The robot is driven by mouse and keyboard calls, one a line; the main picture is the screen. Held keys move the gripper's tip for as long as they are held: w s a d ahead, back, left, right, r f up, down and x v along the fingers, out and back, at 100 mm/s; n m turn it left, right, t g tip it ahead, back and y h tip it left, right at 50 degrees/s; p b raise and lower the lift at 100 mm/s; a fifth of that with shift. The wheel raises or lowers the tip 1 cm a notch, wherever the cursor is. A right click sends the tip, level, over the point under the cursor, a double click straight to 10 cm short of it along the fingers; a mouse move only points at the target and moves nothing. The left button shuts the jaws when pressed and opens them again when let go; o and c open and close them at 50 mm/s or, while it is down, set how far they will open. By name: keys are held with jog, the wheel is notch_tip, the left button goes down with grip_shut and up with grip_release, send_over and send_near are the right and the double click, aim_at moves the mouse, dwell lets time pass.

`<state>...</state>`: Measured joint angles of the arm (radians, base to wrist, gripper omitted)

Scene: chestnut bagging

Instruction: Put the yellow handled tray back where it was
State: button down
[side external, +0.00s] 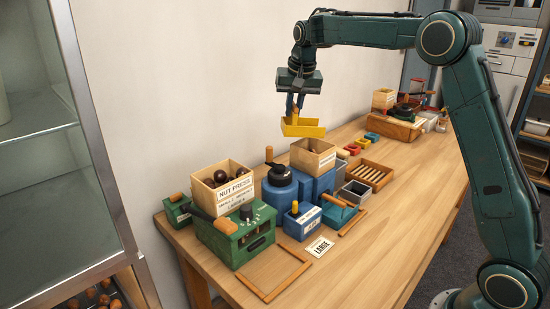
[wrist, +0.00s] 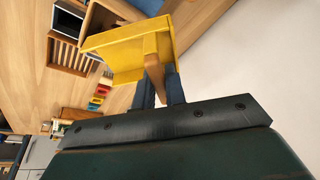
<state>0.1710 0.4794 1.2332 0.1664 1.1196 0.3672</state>
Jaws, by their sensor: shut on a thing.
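The yellow handled tray (side external: 304,128) hangs in the air, held by my gripper (side external: 295,104) above a light wooden box (side external: 312,156) on the blue machine. In the wrist view the yellow tray (wrist: 128,48) sits beyond the fingertips, and my gripper (wrist: 159,88) is shut on its wooden handle (wrist: 152,62). The tray looks close to level in the side view.
A green nut press (side external: 235,238) with a box of chestnuts stands front left. Blue machines (side external: 282,190), a slatted wooden tray (side external: 370,176) and small coloured trays (side external: 363,143) crowd the bench. An empty wooden frame (side external: 272,275) lies in front. The right front bench is clear.

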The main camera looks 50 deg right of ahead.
jog(key=shift+r, duration=2.45)
jog(key=s+a+n, duration=0.3)
jog(key=s+a, duration=0.2)
jog(key=a, duration=0.4)
jog(key=s+a+n+y, duration=0.1)
jog(key=s+a+n, duration=0.1)
jog(key=s+a, duration=0.5)
jog(key=s+a+n, duration=0.3)
jog(key=a, duration=0.7)
notch_tip(320, 180, down, 24)
jog(key=shift+s+a+r, duration=0.15)
jog(key=shift+a+r, duration=0.05)
jog(key=shift+a, duration=0.15)
jog(key=shift+f, duration=2.15)
